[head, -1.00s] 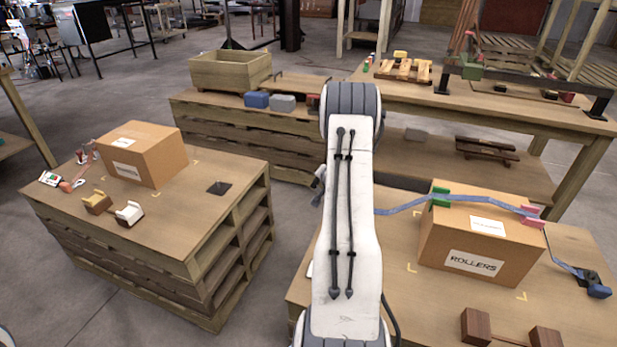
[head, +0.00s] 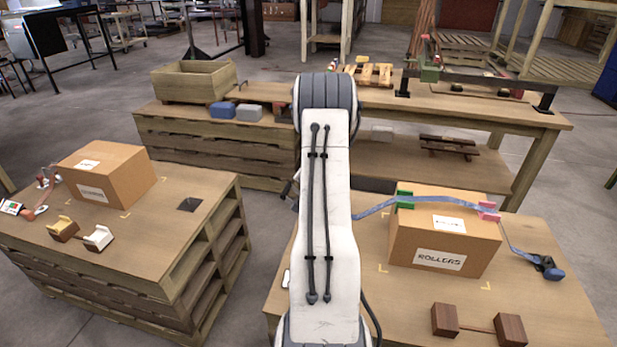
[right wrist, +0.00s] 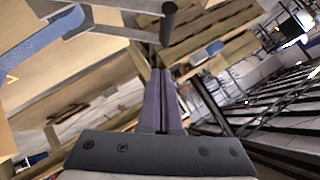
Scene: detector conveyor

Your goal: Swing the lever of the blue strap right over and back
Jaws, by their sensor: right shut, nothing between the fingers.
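The blue strap (head: 375,208) runs over the carton marked ROLLERS (head: 400,240), across a green corner piece (head: 404,199) and a pink one (head: 488,210). Its left end goes behind my right arm. In the right wrist view the strap (right wrist: 42,42) meets a grey metal lever (right wrist: 105,28) with a dark cylindrical handle (right wrist: 168,22). My right gripper (right wrist: 161,78) is shut and empty, its purple fingertips just below the handle in that picture. I cannot tell whether they touch it. In the head view my arm hides the lever and this gripper. My left gripper is out of view.
A dark and blue fitting (head: 548,268) lies on the table right of the carton. Wooden blocks (head: 445,320) stand at the front. Another pallet table (head: 150,245) with a carton (head: 107,173) is at the left, across a floor gap. A long bench (head: 470,108) stands behind.

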